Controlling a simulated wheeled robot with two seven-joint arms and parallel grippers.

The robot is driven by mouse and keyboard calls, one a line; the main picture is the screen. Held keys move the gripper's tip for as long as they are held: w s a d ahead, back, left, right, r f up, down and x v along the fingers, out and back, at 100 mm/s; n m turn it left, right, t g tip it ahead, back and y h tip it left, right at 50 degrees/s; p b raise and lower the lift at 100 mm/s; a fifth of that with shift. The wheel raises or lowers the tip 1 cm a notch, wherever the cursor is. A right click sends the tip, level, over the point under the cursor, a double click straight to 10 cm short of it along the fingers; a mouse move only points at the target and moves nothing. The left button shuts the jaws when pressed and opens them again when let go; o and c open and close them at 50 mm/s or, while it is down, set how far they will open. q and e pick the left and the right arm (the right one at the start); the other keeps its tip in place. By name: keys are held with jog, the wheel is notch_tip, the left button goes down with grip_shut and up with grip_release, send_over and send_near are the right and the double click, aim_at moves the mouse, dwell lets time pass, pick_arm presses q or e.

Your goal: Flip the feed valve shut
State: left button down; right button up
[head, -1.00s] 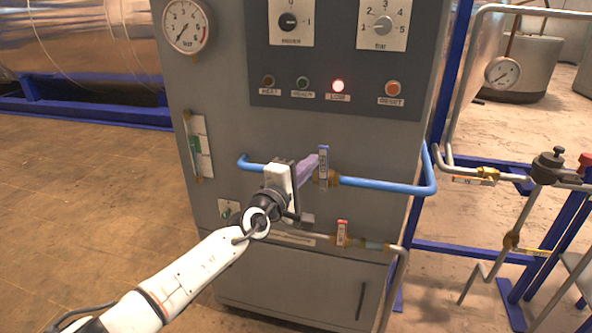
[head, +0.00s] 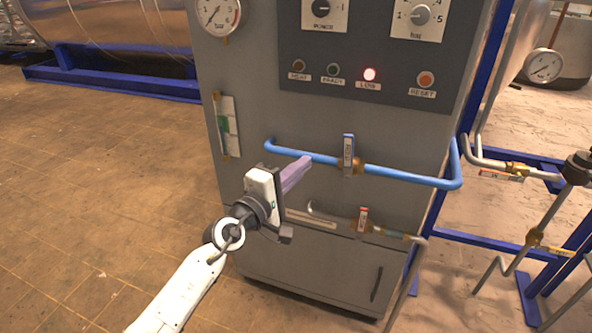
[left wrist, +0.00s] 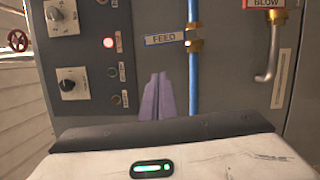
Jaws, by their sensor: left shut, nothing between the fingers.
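The feed valve's blue lever (head: 348,150) stands upright on its brass body, across the horizontal blue pipe (head: 410,178). In the left wrist view the same lever, marked FEED (left wrist: 164,39), lies across the blue pipe, which runs vertically there. My left gripper (head: 304,165) has purple fingers, shut and empty. In the head view its tips are left of and slightly below the lever, with a visible gap. The fingers (left wrist: 157,96) also show below the lever in the left wrist view, apart from it. My right gripper is not in view.
A second valve with a red-and-white lever (head: 363,217), on a grey pipe, sits below the feed valve. The panel (head: 385,75) above has knobs, a lit red LOW lamp (head: 369,75) and a RESET button (head: 426,79). Open floor (head: 90,190) lies left of the cabinet.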

pick_arm(q)
jog(key=shift+v, duration=0.95)
